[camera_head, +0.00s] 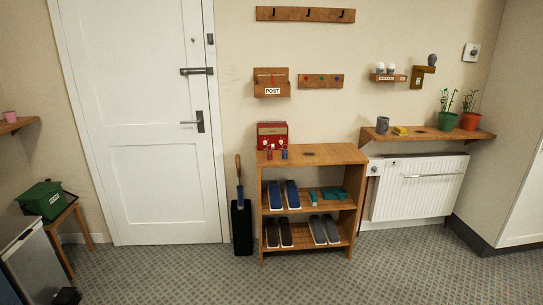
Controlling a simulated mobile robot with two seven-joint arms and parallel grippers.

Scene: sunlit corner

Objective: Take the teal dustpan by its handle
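A teal dustpan (333,194) seems to lie on the upper shelf inside the wooden shoe rack, at the right of that shelf. A smaller teal piece (313,198) lies just left of it; I cannot tell whether this is its handle or a separate thing. The wooden shoe rack (335,154) stands against the wall, and its top board overhangs the shelf. Neither of my grippers is in view.
Blue shoes (292,194) share the dustpan's shelf; dark shoes (272,232) and grey shoes (318,230) are below. A red box (272,134) stands on the rack top. A black stand (241,228) is left, a white radiator (415,190) right. The carpet (200,275) in front is clear.

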